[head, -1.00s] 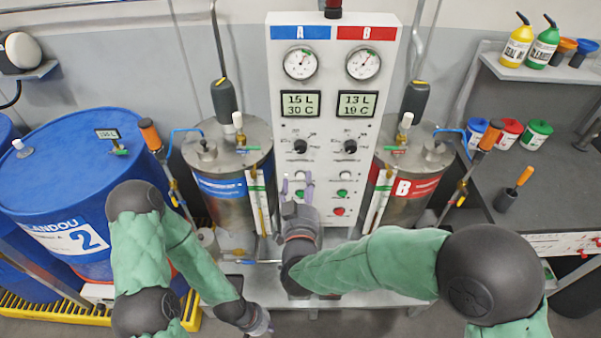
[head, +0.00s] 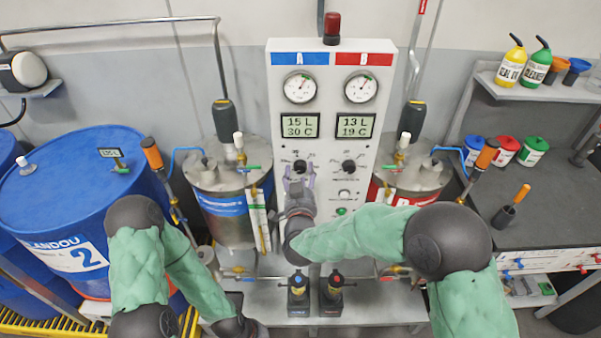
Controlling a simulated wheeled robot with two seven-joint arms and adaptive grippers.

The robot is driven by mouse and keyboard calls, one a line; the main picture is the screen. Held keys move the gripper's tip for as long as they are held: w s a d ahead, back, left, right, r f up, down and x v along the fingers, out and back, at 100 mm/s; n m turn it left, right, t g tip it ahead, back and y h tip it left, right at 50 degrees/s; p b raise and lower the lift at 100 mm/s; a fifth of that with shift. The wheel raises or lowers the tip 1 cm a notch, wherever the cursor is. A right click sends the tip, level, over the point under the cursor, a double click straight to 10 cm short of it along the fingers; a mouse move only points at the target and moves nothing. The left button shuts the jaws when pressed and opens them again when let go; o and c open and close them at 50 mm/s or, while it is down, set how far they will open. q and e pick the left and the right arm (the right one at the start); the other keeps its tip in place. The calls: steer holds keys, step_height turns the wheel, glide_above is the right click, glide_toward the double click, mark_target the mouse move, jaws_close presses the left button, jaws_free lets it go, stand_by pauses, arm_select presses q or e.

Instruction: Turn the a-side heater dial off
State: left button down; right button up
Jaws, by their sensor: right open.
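The a-side heater dial (head: 300,166) is a black knob on the white control panel (head: 381,160), under the blue A strip and the A display reading 15 L and 30 C. My right gripper (head: 299,179) is open, its two purple fingers pointing up at the panel just below the dial. The fingertips come close to the dial's lower edge; I cannot tell whether they touch it. The matching B dial (head: 349,167) sits to the right. My left arm ends at the bottom edge, and its fingers do not show.
Metal tanks A (head: 228,216) and B (head: 418,178) flank the panel, with hoses and valves. Two small black pumps (head: 331,292) stand on the bench below. A blue drum (head: 72,185) is at left, a dark worktop (head: 540,180) with cans at right.

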steer(key=shift+w, duration=0.65)
steer(key=shift+r, duration=0.1)
steer(key=c, duration=1.1)
steer(key=shift+c, duration=0.2)
steer(key=shift+r+n, duration=0.15)
steer(key=shift+n, duration=0.85)
steer(key=shift+r+n, duration=0.1)
steer(key=shift+n, duration=0.9)
steer(key=o, duration=1.1)
steer(key=shift+w, duration=0.1)
steer(key=shift+o, duration=0.2)
steer(key=shift+f, duration=0.1)
steer(key=shift+a+f, duration=0.1)
steer(key=shift+f, duration=0.05)
